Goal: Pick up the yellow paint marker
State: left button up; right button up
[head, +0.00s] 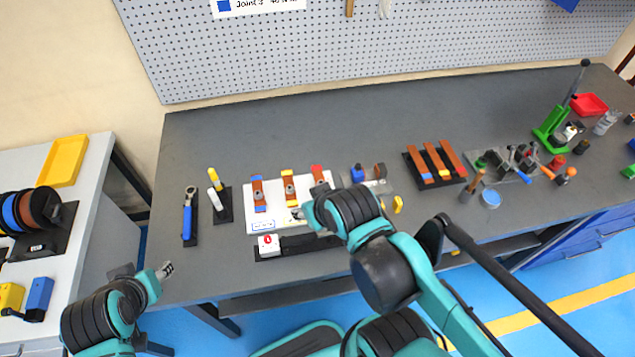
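The yellow paint marker (213,175) stands in a small black holder (226,205) on the left part of the grey bench, with its yellow end up. A white marker (213,202) stands in the same holder, nearer to me. My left gripper (167,269) is off the front left edge of the bench, well apart from the markers. It looks empty, but its finger gap is too small to judge. My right gripper (299,213) is at the white board, right of the markers. Its fingers are small and partly hidden by my arm, so its opening is unclear.
A blue-handled tool (187,216) lies on a black base left of the holder. The white board (262,217) holds several copper bars to its right. A black strip with a white block (268,245) lies in front. The bench behind the markers (230,140) is clear.

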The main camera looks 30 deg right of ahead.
aim_at(214, 177)
jog(key=i+j+u, duration=0.15)
jog(key=j+u, duration=0.25)
jog(key=i+j+u, duration=0.2)
jog(key=u, duration=0.25)
